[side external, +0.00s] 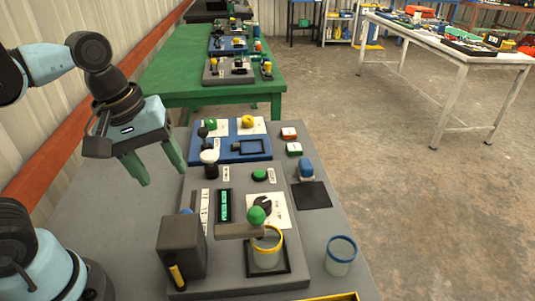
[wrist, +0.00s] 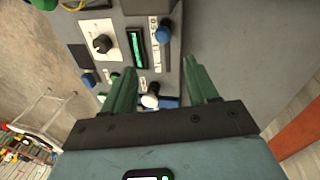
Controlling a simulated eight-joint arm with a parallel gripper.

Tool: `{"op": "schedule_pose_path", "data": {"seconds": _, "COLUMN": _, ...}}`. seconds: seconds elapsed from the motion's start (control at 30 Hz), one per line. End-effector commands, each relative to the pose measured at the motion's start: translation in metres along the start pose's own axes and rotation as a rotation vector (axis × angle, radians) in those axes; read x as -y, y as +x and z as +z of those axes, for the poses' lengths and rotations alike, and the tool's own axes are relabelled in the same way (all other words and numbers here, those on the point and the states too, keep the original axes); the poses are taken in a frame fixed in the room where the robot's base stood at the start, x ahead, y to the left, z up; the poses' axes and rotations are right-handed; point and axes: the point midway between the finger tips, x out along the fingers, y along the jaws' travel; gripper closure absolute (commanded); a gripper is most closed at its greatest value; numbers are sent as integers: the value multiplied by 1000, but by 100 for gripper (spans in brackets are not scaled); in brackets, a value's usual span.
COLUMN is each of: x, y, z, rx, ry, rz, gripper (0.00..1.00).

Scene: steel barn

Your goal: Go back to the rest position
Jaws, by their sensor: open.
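My gripper (side external: 163,177) is open and empty. It is in the air over the left side of the grey table (side external: 95,215), left of the grey control panel (side external: 215,273) and the blue panel (side external: 232,158). In the wrist view its two green fingers (wrist: 158,66) stand apart with nothing held between them. A white-topped knob (wrist: 150,101) shows beyond the fingers, partly close to the left one. The same white knob (side external: 209,156) stands upright on the panel in the side view. How high the fingers are above the table is hard to tell.
The panel carries a black dial (side external: 263,205), a green ball knob (side external: 256,215) and a dark box (side external: 182,247). A yellow-rimmed clear cup (side external: 266,256) stands on it. A blue-rimmed cup (side external: 341,257) stands to the right. A red rail (side external: 60,165) runs along the left wall.

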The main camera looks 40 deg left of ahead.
Motion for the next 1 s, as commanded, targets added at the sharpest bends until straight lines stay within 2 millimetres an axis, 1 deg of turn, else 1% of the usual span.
{"op": "schedule_pose_path", "data": {"seconds": 0.07, "x": -2, "y": 8, "z": -9, "rx": -41, "ry": 104, "rz": 32, "gripper": 42}}
{"op": "schedule_pose_path", "data": {"seconds": 0.3, "x": -13, "y": 33, "z": -45, "rx": -255, "ry": 568, "rz": 113, "gripper": 42}}
{"op": "schedule_pose_path", "data": {"seconds": 0.4, "x": -15, "y": 39, "z": -56, "rx": -339, "ry": 728, "rz": 114, "gripper": 42}}
{"op": "schedule_pose_path", "data": {"seconds": 0.5, "x": -16, "y": 42, "z": -63, "rx": -400, "ry": 841, "rz": 108, "gripper": 42}}
{"op": "schedule_pose_path", "data": {"seconds": 0.67, "x": -17, "y": 44, "z": -68, "rx": -440, "ry": 917, "rz": 99, "gripper": 42}}
{"op": "schedule_pose_path", "data": {"seconds": 1.0, "x": -17, "y": 43, "z": -68, "rx": -441, "ry": 920, "rz": 99, "gripper": 42}}
